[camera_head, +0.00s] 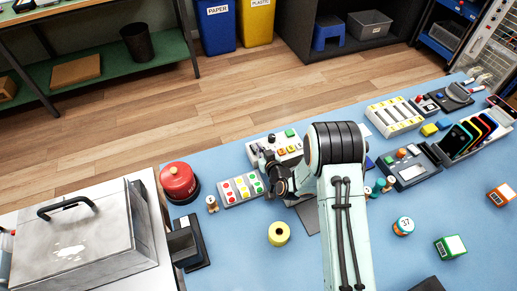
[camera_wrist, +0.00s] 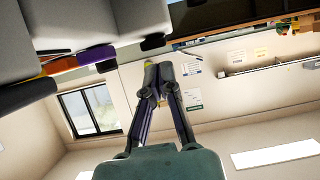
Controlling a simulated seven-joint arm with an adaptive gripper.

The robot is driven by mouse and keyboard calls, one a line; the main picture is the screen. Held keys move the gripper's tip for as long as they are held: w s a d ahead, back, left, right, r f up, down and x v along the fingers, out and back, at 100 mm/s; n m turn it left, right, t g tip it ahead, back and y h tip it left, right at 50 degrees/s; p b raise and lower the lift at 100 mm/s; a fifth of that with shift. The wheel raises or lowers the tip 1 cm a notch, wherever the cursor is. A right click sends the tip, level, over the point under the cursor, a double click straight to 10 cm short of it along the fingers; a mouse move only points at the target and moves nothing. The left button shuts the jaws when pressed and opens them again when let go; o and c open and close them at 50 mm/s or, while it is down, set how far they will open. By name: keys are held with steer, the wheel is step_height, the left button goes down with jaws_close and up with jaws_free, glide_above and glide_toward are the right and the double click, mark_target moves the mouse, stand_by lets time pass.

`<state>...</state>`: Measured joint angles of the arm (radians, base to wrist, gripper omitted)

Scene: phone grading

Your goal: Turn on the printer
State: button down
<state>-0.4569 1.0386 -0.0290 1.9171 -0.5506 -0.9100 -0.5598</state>
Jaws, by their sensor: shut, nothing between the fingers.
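No thing is clearly marked as the printer. A white box with a black knob and coloured buttons (camera_head: 291,146) stands in the middle of the blue table, partly hidden behind my arm. My gripper (camera_head: 262,158) is at the left front of this box in the head view. In the wrist view my gripper (camera_wrist: 151,75) is shut and empty, its fingertips together. A large grey body (camera_wrist: 75,20) with coloured parts along its edge fills the upper left there. A black piece (camera_wrist: 152,42) shows just above the fingertips; I cannot tell whether they touch.
A panel with red, yellow and green buttons (camera_head: 241,189) lies beside my gripper. A red domed button (camera_head: 178,181), a black device (camera_head: 187,244) and a yellow roll (camera_head: 278,233) are nearby. A grey device with a screen (camera_head: 411,171) and a phone rack (camera_head: 463,140) stand right.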

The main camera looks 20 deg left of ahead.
steer(key=shift+f, duration=0.4)
steer(key=shift+s+d+f, duration=0.2)
steer(key=shift+f, duration=0.35)
steer(key=shift+r, duration=0.15)
steer(key=shift+r, duration=0.75)
